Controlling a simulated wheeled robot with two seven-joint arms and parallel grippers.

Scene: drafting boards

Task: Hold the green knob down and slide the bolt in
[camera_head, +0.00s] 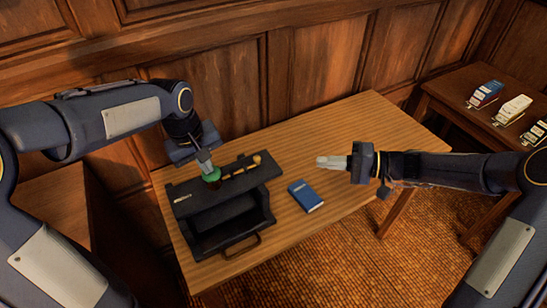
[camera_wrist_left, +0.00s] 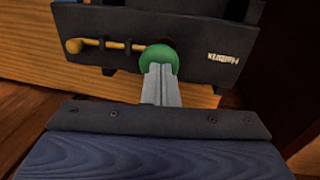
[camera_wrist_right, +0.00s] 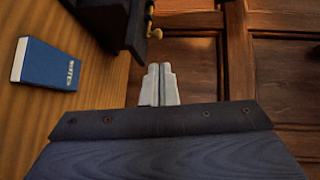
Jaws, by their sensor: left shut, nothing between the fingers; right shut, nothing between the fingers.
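The green knob (camera_head: 212,175) sits on top of the black box (camera_head: 188,189) on the table. My left gripper (camera_head: 207,168) is shut and its fingertips are at the knob; in the left wrist view they overlap the knob (camera_wrist_left: 160,59), seemingly touching it. The brass bolt (camera_head: 243,165) lies along the box top to the right of the knob, its ball end outward; it also shows in the left wrist view (camera_wrist_left: 108,45). My right gripper (camera_head: 322,162) is shut and empty above the table, right of the bolt and apart from it. The bolt's ball end (camera_wrist_right: 156,34) shows in the right wrist view.
A blue book (camera_head: 306,196) lies on the wooden table (camera_head: 345,128) right of the box. A side table (camera_head: 462,90) at the far right holds several small items. The panelled wall stands behind the table.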

